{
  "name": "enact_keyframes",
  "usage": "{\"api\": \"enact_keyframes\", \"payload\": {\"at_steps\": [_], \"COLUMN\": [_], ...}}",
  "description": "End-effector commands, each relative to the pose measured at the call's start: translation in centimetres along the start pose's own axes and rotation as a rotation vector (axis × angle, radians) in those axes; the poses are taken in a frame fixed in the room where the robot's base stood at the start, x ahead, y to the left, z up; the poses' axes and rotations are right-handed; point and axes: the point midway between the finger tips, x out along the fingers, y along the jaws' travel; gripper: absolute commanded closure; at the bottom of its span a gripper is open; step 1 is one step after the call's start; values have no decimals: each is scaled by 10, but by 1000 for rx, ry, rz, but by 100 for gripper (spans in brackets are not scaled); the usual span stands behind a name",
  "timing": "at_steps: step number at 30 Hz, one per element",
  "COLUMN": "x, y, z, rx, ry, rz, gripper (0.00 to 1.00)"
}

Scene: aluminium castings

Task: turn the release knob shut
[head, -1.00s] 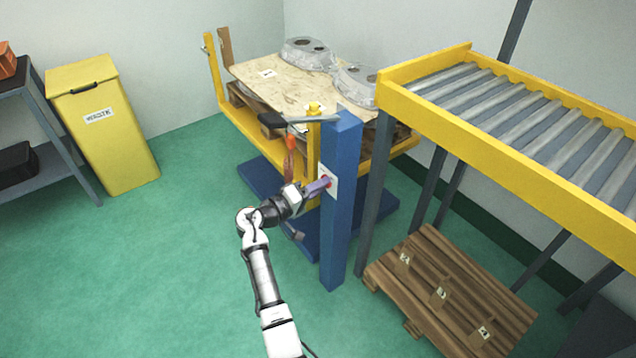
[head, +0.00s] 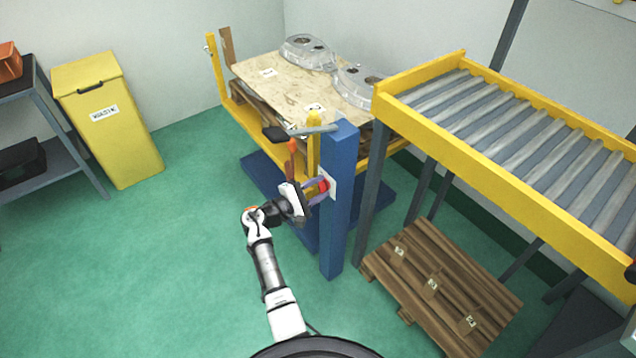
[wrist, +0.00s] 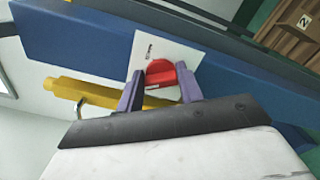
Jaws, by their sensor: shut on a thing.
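The red release knob (head: 323,186) sits on a white plate (head: 331,184) on the side of the blue post (head: 340,215). In the wrist view the knob (wrist: 160,76) shows as a red bar on a red round base, with the white plate (wrist: 181,52) around it. My gripper (head: 315,187) is at the knob, and in the wrist view its two purple fingers (wrist: 160,88) stand on either side of the red bar. It is shut on the knob. The fingers hide part of the knob's sides.
A yellow tilting frame (head: 313,140) and a lever handle (head: 312,130) are close above my gripper. The roller conveyor (head: 480,115) stands to the right, with a wooden pallet (head: 440,285) beneath it. Green floor (head: 190,250) is clear to the left.

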Motion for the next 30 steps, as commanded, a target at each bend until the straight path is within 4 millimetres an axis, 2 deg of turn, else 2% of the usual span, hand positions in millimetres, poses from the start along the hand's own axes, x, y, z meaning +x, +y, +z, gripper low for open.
{"api": "enact_keyframes", "payload": {"at_steps": [1,13,30], "x": [1,1,1], "y": [5,4,3], "z": [2,0,0], "rx": [-34,-227,-260], "ry": [0,0,0], "rz": [1,1,2], "gripper": [86,86,86]}}
